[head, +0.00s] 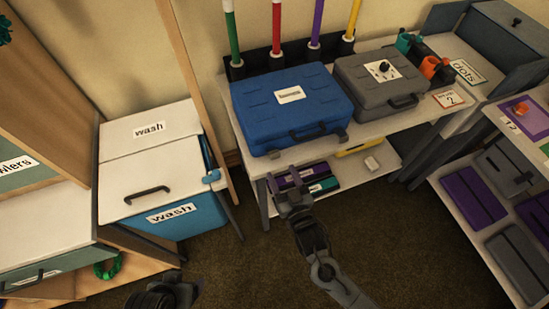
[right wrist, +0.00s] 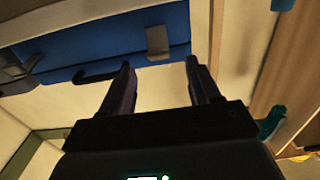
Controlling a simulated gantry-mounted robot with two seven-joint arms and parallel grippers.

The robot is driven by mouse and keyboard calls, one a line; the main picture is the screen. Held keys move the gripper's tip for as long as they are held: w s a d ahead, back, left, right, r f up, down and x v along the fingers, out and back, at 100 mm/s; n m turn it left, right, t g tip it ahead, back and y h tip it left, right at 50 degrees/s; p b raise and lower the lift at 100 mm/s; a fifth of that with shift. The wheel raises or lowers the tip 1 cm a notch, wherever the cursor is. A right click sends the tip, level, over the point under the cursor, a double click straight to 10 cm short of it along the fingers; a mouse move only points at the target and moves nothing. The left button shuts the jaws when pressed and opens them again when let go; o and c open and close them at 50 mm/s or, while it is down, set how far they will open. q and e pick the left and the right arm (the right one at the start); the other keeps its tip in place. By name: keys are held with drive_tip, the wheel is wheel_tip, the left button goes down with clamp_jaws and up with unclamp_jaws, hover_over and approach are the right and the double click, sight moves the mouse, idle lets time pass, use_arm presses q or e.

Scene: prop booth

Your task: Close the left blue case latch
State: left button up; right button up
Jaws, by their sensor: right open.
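The blue case (head: 270,107) lies shut-lidded on the white table, its dark handle (head: 307,132) on the front side. Its left latch (head: 273,153) is a small grey tab at the front left. The right wrist view shows this latch (right wrist: 157,42) as a grey plate on the blue front, beside the handle (right wrist: 102,72). Whether it is fastened I cannot tell. My right gripper (head: 286,184) is open and empty, below and in front of the case's left part. Its fingers (right wrist: 162,75) point toward the case, apart from the latch. A dark part of my left arm shows at the bottom edge.
A grey case (head: 382,88) stands right of the blue one. The white wash bin (head: 150,170) is at the left, with a wooden post between. Purple and teal boxes lie on the shelf below. The floor (head: 240,270) in front is clear.

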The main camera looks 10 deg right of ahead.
sight(275, 154)
drive_tip(key=shift+b+x, duration=0.6)
drive_tip(key=shift+x, duration=3.05)
drive_tip(key=shift+d, duration=0.1)
drive_tip(key=shift+c, duration=0.2)
drive_tip(key=c, duration=1)
drive_tip(key=g+p, duration=0.1)
drive_tip(key=p, duration=0.2)
drive_tip(key=r+g+p, duration=0.1)
drive_tip(key=p, duration=0.3)
drive_tip(key=g+p, duration=0.1)
drive_tip(key=p, duration=0.3)
drive_tip(key=shift+w+r+g+h, duration=0.3)
drive_tip(key=shift+w+h, duration=0.1)
drive_tip(key=shift+w+f+g+p, duration=0.15)
drive_tip(key=shift+g+p, duration=0.15)
drive_tip(key=shift+p, duration=0.4)
drive_tip(key=shift+f, duration=0.15)
